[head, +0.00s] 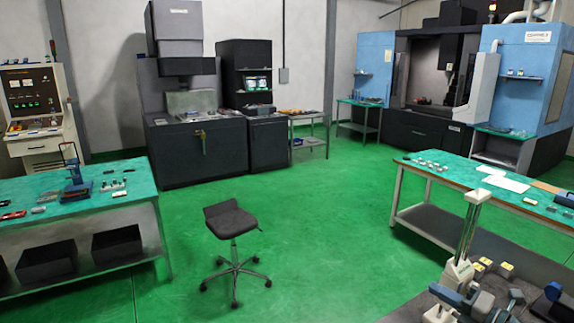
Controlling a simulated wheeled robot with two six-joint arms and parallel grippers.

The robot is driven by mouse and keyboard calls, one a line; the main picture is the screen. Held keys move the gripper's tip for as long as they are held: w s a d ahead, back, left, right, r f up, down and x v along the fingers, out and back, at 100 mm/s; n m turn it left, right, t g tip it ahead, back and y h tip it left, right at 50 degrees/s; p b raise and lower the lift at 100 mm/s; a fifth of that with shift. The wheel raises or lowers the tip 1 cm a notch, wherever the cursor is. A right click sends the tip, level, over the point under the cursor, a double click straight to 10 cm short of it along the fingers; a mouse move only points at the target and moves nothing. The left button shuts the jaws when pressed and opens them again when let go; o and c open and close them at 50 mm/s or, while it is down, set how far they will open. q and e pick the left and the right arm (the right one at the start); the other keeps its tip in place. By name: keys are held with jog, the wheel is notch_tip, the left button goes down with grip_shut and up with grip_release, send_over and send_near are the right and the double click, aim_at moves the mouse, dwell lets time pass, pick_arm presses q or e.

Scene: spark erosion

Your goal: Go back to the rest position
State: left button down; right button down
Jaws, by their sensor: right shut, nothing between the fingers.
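My left gripper does not show in this view.
A black stool (232,221) stands mid-floor. Another bench (135,185) is left. Green floor (320,220) is open between.

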jog(key=s+d+f+m+h, duration=0.1)
jog(key=s+f+m+h, duration=0.5)
jog(key=m, duration=0.5)
jog(key=s+f+m+h, duration=0.3)
jog(key=s+m+h, duration=0.2)
jog(key=m+h, duration=0.5)
jog(key=s+a+f+m+g+y, duration=0.3)
jog(key=s+a+f+g, duration=0.25)
jog(key=s, duration=0.45)
jog(key=s+a+f+m+g+y, duration=0.2)
jog(key=s+a+f+m+g, duration=0.3)
jog(key=s, duration=0.5)
notch_tip(320, 180, down, 37)
jog(key=d+g+b, duration=0.2)
jog(key=b, duration=0.5)
jog(key=s+f+b, duration=0.3)
jog(key=s+f, duration=0.6)
jog(key=f, duration=0.4)
jog(key=s+d+f+g+b, duration=0.1)
jog(key=s+f+b, duration=0.2)
jog(key=s+f, duration=0.7)
notch_tip(320, 180, down, 4)
jog(key=shift+s+d+n+y, duration=0.2)
jog(key=shift+d+n+y, duration=0.05)
jog(key=shift+n+y, duration=0.05)
